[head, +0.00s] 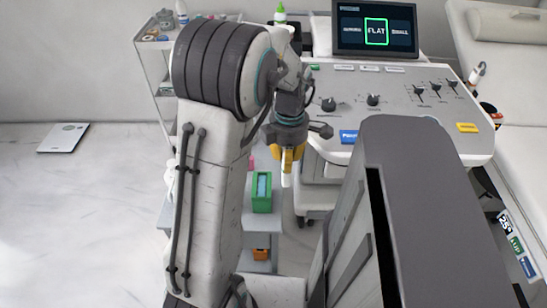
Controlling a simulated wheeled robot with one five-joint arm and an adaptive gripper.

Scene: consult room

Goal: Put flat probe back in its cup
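My gripper (288,158) hangs pointing down between the console and the shelf cart, left of centre. Yellow parts show at its end, with a small pale piece (287,180) below them. I cannot tell whether this piece is the flat probe or part of the gripper, nor whether the fingers are closed on it. The screen (376,30) shows FLAT framed in green in the middle. At the console's right edge a white probe-like thing (478,73) stands upright, with a dark and red holder (490,110) below it. No cup can be identified as the flat probe's.
The grey console (405,100) has knobs, sliders and coloured labels. A green box (262,193) stands on the cart's shelf below my gripper. A bed (520,85) lies at the right. A white scale (63,138) lies on open floor at the left.

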